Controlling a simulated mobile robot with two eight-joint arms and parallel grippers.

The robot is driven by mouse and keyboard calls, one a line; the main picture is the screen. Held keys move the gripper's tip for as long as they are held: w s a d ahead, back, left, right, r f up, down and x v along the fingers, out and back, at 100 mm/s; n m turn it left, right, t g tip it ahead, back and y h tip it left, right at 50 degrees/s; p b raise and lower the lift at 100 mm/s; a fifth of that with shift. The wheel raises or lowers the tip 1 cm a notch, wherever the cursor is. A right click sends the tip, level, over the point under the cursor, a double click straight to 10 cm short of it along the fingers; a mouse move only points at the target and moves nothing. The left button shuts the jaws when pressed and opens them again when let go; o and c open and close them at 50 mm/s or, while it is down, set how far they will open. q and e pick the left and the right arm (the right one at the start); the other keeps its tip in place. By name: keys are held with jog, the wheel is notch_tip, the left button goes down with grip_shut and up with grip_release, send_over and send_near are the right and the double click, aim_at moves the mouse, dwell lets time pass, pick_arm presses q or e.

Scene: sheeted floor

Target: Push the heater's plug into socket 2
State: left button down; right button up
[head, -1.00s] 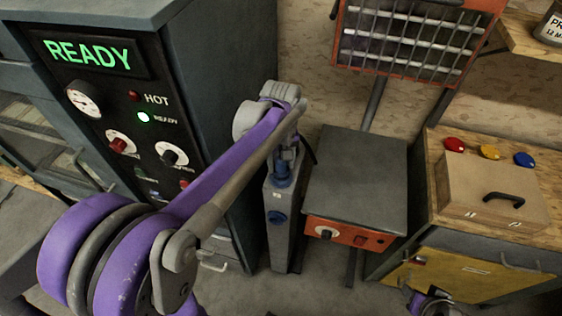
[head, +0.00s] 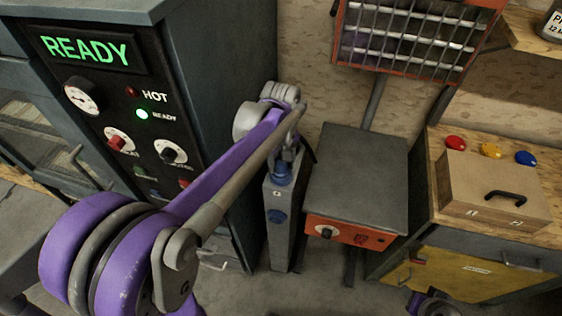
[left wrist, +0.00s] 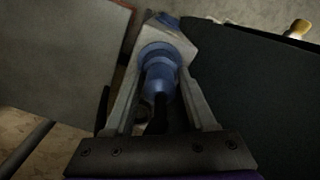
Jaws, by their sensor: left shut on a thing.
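My left gripper (head: 287,155) is shut on a blue plug (head: 283,172) at the top of a slim grey socket post. In the left wrist view the plug (left wrist: 160,82) lies between the two fingers, with a dark part behind it, and meets a wider blue ring on the pale post top (left wrist: 178,42). I cannot tell how deep it sits. The heater has an orange-framed grille (head: 405,40) and a grey box with an orange control panel (head: 350,232).
A dark oven cabinet (head: 235,110) with a green READY display stands close left of the post. The heater box stands close on its right. A bench with a wooden case (head: 490,190) and coloured buttons is further right. Little room lies around the post.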

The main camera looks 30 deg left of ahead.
pick_arm(q)
jog(key=shift+f, duration=0.4)
jog(key=shift+c, duration=0.7)
grip_release()
jog(key=shift+r, duration=0.1)
notch_tip(320, 180, up, 11)
jog(key=shift+f, duration=0.1)
jog(key=s+d+f+m+t, duration=0.2)
jog(key=s+d+f+m, duration=0.1)
jog(key=s+f, duration=0.3)
jog(key=s+d+f+m+t, duration=0.3)
jog(key=s+d+f+m, duration=0.1)
jog(key=s, duration=0.5)
notch_tip(320, 180, down, 2)
jog(key=shift+f+m+t, duration=0.25)
jog(key=shift+m+t, duration=0.05)
jog(key=shift+m, duration=0.5)
